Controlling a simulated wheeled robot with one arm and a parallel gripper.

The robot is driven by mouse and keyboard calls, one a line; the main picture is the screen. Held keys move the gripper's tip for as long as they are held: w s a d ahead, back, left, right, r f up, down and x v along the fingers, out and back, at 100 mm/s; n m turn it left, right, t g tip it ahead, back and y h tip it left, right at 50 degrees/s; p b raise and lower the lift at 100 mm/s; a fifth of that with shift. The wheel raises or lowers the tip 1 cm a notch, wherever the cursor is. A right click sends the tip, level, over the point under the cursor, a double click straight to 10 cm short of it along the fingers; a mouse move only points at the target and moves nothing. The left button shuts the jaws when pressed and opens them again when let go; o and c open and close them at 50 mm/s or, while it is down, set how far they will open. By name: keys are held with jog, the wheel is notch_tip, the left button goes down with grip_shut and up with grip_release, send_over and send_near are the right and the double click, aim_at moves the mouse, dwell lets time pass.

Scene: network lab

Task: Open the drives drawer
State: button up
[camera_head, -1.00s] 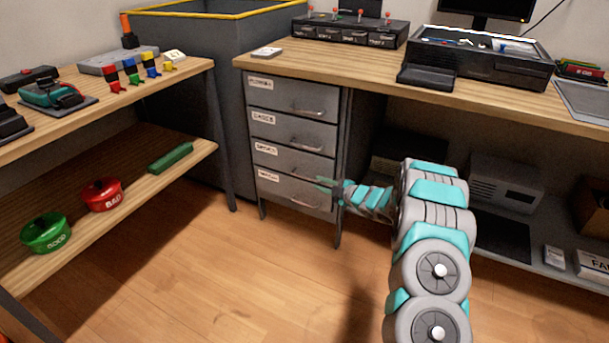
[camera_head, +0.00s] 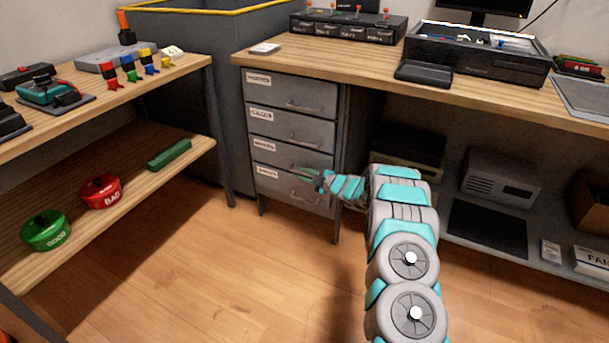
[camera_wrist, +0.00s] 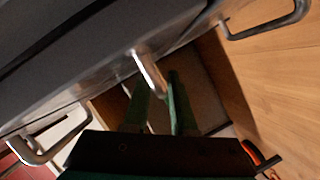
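A grey drawer unit (camera_head: 292,129) under the workbench has a stack of shut drawers, each with a white label and a bar handle. The label lettering is too blurred to read surely, so I cannot tell which is the drives drawer. My gripper (camera_head: 308,173) is in front of the lower drawers and partly hides the third handle from the top. The bottom drawer's handle (camera_head: 303,198) shows just below it. In the wrist view, my gripper's green fingers (camera_wrist: 160,103) are apart, with a metal handle (camera_wrist: 150,76) at or between their tips. Contact is not clear.
Neighbouring handles (camera_wrist: 268,22) show on either side in the wrist view. The floor (camera_head: 225,275) before the drawers is clear.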

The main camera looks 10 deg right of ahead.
grip_shut()
dwell(1.3)
